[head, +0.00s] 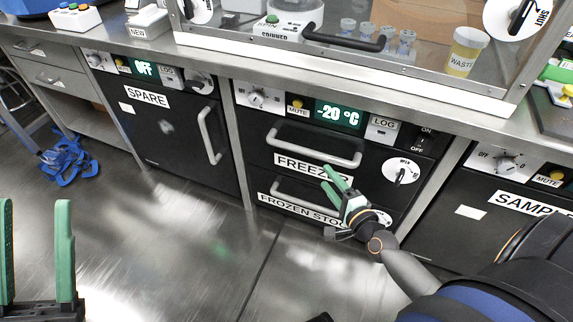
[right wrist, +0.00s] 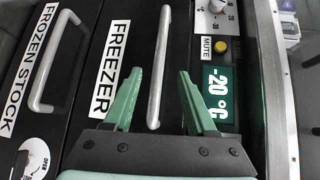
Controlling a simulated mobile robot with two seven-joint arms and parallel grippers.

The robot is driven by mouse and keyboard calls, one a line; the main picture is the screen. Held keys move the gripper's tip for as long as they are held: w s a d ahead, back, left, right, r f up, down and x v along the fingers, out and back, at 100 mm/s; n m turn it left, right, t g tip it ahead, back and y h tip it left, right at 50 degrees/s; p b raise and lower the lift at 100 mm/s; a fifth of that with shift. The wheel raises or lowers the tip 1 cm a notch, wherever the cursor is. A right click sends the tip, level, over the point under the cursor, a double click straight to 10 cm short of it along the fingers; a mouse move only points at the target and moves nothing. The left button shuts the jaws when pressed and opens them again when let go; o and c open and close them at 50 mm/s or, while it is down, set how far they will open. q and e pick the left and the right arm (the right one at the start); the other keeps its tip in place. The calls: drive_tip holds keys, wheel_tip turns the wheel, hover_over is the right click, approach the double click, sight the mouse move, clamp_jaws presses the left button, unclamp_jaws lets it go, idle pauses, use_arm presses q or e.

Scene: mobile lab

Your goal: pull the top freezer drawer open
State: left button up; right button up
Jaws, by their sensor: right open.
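The top freezer drawer (head: 257,136) is a black front labelled FREEZER, under the -20 °C display, and looks closed. Its grey bar handle (head: 313,149) runs across it. In the right wrist view the handle (right wrist: 154,105) shows upright in the picture, between the fingers of my right gripper (right wrist: 160,74). The fingers are open, with no visible grip on the handle. In the head view my right gripper (head: 328,177) is just below and right of the handle. My left gripper (head: 34,203) is open and empty at the lower left, far from the freezer.
The lower drawer, labelled FROZEN STOCK, has its own handle (head: 305,196). The SPARE unit (head: 165,130) is left and the SAMPLE unit (head: 484,212) right. Above is a bench with a glass-fronted cabinet (head: 430,65). Blue items (head: 68,158) lie at left; the floor ahead is clear.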

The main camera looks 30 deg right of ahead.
sight(313, 156)
use_arm(q)
drive_tip(key=shift+s+d+f+h+b, duration=0.1)
drive_tip(key=shift+s+f+h+b, duration=0.15)
drive_tip(key=shift+f+b, duration=0.35)
drive_tip(key=shift+s+d+f+h+b, duration=0.15)
drive_tip(key=shift+f+h+b, duration=0.1)
drive_tip(key=shift+f+b, duration=0.35)
use_arm(e)
drive_tip(key=shift+m, duration=0.4)
drive_tip(key=w, duration=0.4)
drive_tip(key=w+d+f, duration=0.1)
drive_tip(key=w, duration=0.3)
drive_tip(key=w+f, duration=0.1)
drive_tip(key=w, duration=0.3)
drive_tip(key=shift+w+d, duration=0.3)
use_arm(q)
drive_tip(key=shift+a+r, duration=0.1)
drive_tip(key=shift+r, duration=0.05)
use_arm(e)
clamp_jaws()
